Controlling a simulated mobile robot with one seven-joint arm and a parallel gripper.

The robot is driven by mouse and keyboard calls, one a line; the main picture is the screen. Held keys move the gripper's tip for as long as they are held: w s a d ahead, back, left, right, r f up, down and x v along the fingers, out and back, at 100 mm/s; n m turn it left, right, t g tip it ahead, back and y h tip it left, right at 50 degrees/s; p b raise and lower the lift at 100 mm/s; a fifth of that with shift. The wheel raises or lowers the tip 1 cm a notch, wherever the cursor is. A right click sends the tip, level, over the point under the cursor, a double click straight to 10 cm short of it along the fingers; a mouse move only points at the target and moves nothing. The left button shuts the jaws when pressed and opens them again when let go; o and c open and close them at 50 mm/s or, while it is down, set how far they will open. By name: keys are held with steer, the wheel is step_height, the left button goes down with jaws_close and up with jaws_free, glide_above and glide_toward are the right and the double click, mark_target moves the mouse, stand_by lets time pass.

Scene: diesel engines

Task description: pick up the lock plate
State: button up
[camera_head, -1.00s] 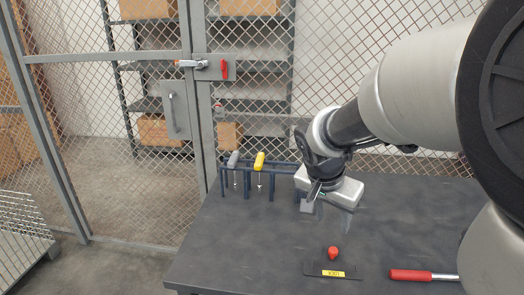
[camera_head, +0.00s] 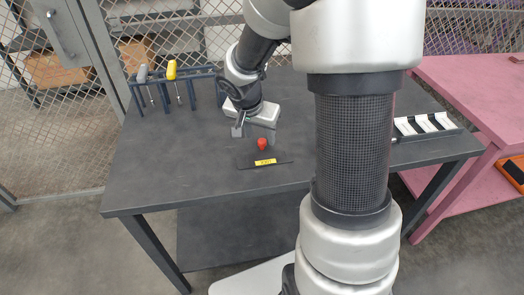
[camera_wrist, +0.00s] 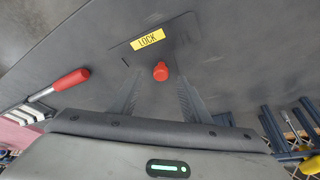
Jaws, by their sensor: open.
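The lock plate (camera_head: 246,158) is a thin dark plate lying flat on the dark table, with a yellow label and a red knob (camera_head: 262,144) standing up from it. In the wrist view the label reads LOCK, and the red knob (camera_wrist: 161,71) shows at the level of my fingertips, between their lines. My gripper (camera_head: 256,137) points down and is open and empty, over the knob end of the plate. Its two fingers (camera_wrist: 158,88) reach toward the knob from either side. I cannot tell how high the tips are above the plate.
A dark blue rack (camera_head: 205,73) holds a grey-handled and a yellow-handled tool (camera_head: 171,70) at the back left. A red-handled tool (camera_wrist: 70,80) lies to one side of the plate. A pink table (camera_head: 470,90) stands at the right. Table left of the plate is clear.

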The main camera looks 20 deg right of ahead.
mark_target(261, 141)
steer(key=x, duration=0.4)
steer(key=shift+a+b, duration=0.15)
steer(key=shift+b, duration=0.15)
steer(key=shift+r, duration=0.1)
jaws_close()
